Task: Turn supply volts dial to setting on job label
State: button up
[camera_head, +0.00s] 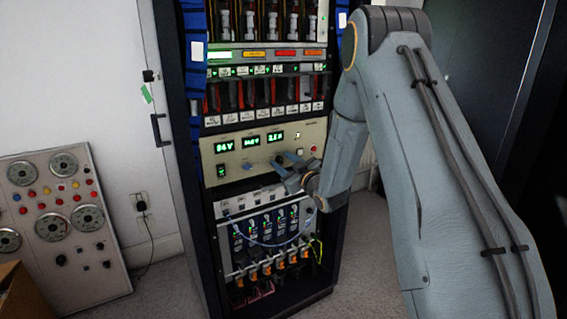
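The supply panel (306,134), a beige unit, sits in the middle of the tall dark rack. It has three green displays; the left display (224,146) seems to read 94V, and the other two are too small to read surely. My gripper (279,164) is at the panel's lower middle, pointing left toward its face. No job label can be read.
Below the panel are blue cables (262,242) and a row of orange connectors (267,272). A gauge board (62,215) leans at the wall. My arm fills the right side.

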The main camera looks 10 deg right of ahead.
grip_shut()
jog(key=shift+m, duration=0.3)
jog(key=m+p, duration=0.1)
jog(key=m, duration=0.2)
jog(key=shift+d, duration=0.1)
jog(key=shift+d+m+p, duration=0.1)
jog(key=shift+m+p, duration=0.45)
jog(key=shift+m, duration=1.45)
grip_release()
